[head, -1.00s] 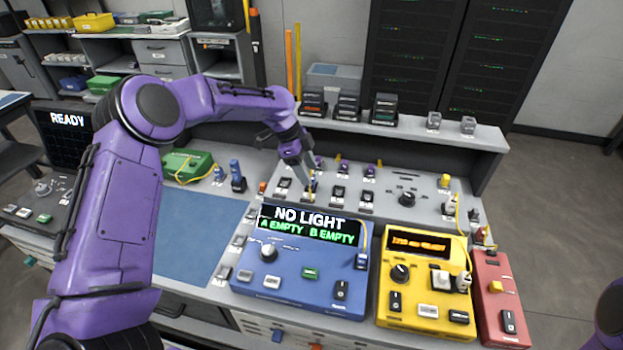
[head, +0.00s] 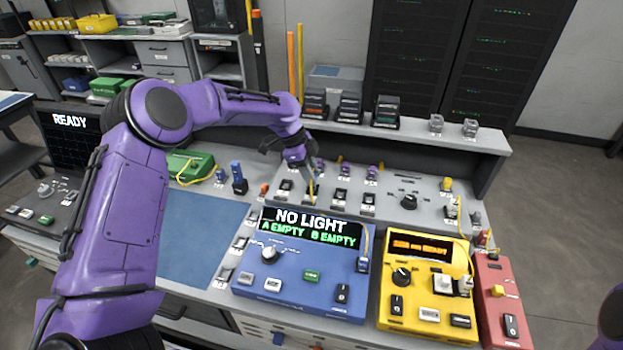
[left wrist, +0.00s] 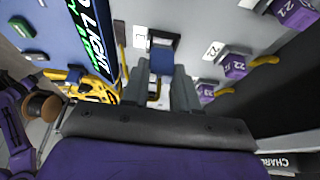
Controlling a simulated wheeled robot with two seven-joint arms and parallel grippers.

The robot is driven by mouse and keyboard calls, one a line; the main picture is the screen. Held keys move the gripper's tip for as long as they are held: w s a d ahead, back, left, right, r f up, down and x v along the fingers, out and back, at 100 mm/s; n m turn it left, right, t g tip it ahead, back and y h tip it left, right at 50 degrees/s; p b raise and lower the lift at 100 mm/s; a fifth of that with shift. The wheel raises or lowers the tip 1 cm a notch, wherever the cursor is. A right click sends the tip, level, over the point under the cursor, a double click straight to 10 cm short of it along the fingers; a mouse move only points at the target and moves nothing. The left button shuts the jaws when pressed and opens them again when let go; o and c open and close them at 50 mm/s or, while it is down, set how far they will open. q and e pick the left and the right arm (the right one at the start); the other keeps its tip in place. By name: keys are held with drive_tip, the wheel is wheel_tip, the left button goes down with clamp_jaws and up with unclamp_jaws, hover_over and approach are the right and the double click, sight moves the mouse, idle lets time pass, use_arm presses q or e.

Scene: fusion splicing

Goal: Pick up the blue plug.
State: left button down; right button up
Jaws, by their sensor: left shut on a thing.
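My left gripper (head: 308,182) reaches down over the grey sloped panel behind the blue tester. In the left wrist view, my left gripper (left wrist: 162,92) is shut on the blue plug (left wrist: 162,61), with one finger on each side. The plug sits at a dark socket (left wrist: 163,39) on the panel; whether it is clear of the socket I cannot tell. In the head view the fingers largely hide the plug. My right gripper is not in view.
The blue tester (head: 300,290) reading "NO LIGHT" stands just in front, with a yellow device (head: 425,310) and a red one (head: 497,325) to its right. Purple plugs (left wrist: 237,65) sit in a row close to the gripper. A blue mat (head: 200,240) lies clear at left.

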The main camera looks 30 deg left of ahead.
use_arm(q)
drive_tip(key=shift+w+r+b, duration=0.1)
drive_tip(key=shift+r+b, duration=0.4)
drive_tip(key=shift+r, duration=0.3)
drive_tip(key=s+d+r+b, duration=0.3)
drive_tip(key=s+d+r, duration=0.2)
drive_tip(key=s+r, duration=0.5)
drive_tip(key=s, duration=0.3)
drive_tip(key=shift+s+r, duration=0.15)
drive_tip(key=shift+s, duration=0.05)
